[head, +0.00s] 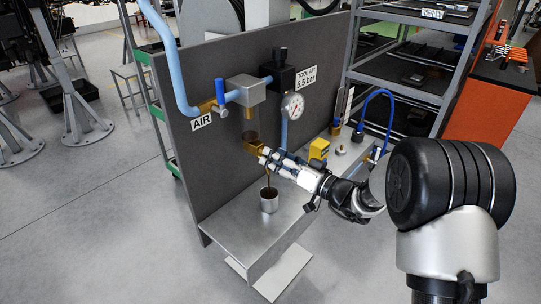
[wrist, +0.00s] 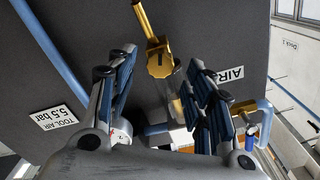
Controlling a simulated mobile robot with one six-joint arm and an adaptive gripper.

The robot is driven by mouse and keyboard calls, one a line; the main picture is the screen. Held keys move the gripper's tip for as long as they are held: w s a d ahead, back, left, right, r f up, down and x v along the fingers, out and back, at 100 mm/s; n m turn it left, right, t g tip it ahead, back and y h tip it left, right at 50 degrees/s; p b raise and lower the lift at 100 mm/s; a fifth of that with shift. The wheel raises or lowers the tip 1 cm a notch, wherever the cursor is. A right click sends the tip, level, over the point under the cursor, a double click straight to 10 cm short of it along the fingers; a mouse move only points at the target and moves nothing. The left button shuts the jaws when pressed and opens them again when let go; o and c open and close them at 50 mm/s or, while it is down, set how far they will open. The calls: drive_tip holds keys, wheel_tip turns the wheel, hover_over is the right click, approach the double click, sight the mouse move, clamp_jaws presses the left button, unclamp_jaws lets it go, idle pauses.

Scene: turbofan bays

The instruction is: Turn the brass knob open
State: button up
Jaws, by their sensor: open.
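The brass knob (head: 254,148) sits under the filter bowl (head: 250,136) on the grey panel. In the wrist view, which is upside down, the brass knob (wrist: 160,62) shows near the top middle with a thin brass stem (wrist: 145,20) rising from it in the picture. My gripper (head: 265,155) is right at the knob in the head view, its fingers partly overlapping it. In the wrist view my gripper (wrist: 159,62) is open, with one finger to each side of the knob. The knob appears between the fingertips; I cannot tell whether either touches it.
A metal cup (head: 268,200) stands on the bench shelf (head: 235,222) below. A grey regulator block (head: 247,92), a gauge (head: 293,106) and a blue-handled valve (head: 221,108) are above.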

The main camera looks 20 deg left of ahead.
drive_tip(key=v, duration=0.9)
drive_tip(key=shift+d, duration=0.1)
drive_tip(key=s+d+r+g+h, duration=0.2)
drive_tip(key=s+r+g+h, duration=0.15)
drive_tip(key=s, duration=0.65)
drive_tip(key=s+d+r+g+h, duration=0.15)
drive_tip(key=s+g, duration=0.25)
drive_tip(key=s, duration=0.7)
drive_tip(key=s+d+m+t+h, duration=0.2)
drive_tip(key=s+d+h, duration=0.3)
drive_tip(key=d, duration=0.5)
drive_tip(key=s+d+m+t+h, duration=0.3)
drive_tip(key=s+d+m+h, duration=0.2)
drive_tip(key=d, duration=0.6)
drive_tip(key=shift+s+f+h, duration=0.2)
drive_tip(key=shift+h, duration=0.6)
